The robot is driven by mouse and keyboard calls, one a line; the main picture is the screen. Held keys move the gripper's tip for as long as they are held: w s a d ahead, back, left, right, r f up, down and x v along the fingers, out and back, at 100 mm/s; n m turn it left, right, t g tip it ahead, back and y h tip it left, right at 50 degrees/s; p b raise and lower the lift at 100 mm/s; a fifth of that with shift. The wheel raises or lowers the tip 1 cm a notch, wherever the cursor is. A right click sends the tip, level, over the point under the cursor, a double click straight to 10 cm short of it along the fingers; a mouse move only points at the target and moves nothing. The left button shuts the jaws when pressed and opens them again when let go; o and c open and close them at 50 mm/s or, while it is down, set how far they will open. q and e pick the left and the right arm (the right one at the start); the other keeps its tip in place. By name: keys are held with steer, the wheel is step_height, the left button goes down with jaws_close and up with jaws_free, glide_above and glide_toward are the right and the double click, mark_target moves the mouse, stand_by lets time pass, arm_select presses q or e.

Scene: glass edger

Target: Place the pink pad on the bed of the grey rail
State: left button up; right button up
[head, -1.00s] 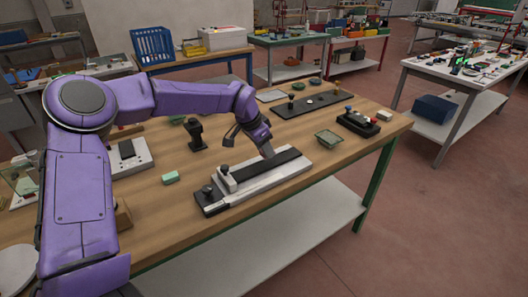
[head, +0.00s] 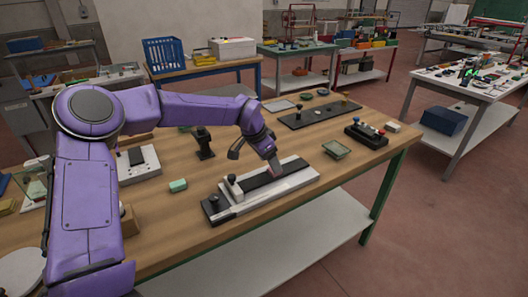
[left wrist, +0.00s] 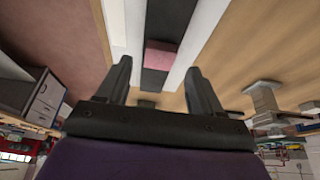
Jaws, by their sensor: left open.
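The rail (head: 248,205) is a long light-grey bar with a black bed strip (head: 294,169) along its top, lying on the wooden bench. The left wrist view shows the black bed (left wrist: 156,84) between pale side walls. The pink pad (left wrist: 161,52) lies across the bed there, ahead of my fingers, apparently resting on it. My left gripper (head: 272,165) points down at the middle of the rail. In the left wrist view my left gripper (left wrist: 158,70) is open, with a finger on either side of the bed and nothing between the tips. My right gripper is not in view.
A black clamp post (head: 232,187) stands at the rail's left end. The bench front edge is close to the rail.

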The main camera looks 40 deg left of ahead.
arm_select(q)
steer(key=b+v, duration=0.1)
steer(key=v, duration=0.8)
